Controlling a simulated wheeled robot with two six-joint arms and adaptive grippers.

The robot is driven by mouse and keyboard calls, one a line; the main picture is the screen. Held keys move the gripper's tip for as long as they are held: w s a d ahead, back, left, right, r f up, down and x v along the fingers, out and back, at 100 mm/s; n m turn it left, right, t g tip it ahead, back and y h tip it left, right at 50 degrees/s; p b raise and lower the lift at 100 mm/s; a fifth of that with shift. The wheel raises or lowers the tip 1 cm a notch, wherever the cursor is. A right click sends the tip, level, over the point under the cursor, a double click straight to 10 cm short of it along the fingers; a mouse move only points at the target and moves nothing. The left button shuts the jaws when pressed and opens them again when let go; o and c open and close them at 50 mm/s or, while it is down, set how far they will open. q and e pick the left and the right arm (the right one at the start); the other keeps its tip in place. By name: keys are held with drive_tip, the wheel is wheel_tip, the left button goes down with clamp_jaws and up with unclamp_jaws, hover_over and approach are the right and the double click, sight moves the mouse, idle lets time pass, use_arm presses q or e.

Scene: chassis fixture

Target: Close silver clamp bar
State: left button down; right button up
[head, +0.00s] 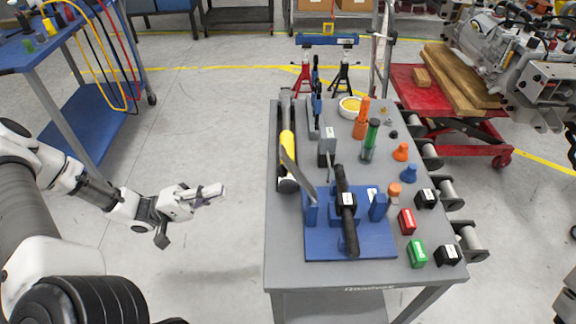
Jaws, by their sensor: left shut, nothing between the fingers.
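A blue fixture plate (375,243) lies on the near part of the grey cart top. A black bar (345,190) stretches across its blue blocks. A thin silver bar (297,168) slants upward at the plate's left rear corner, raised and tilted rather than flat; I take it as the clamp bar. Its lower end is by a blue block (311,213), and its hinge is too small to make out. My left gripper (218,190) is shut and empty, over the floor left of the cart, apart from the fixture. My right gripper is not in view.
On the grey cart (283,257), a yellow-and-black tool (287,145) lies along the left edge. Green (370,140) and orange (361,120) tools stand behind. Several coloured blocks line the right side. A blue table (40,50) is at far left. Floor between gripper and cart is clear.

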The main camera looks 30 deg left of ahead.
sight(279, 170)
use_arm(q)
drive_tip(key=b+x, duration=0.5)
drive_tip(key=x, duration=0.8)
drive_tip(key=shift+a, duration=0.1)
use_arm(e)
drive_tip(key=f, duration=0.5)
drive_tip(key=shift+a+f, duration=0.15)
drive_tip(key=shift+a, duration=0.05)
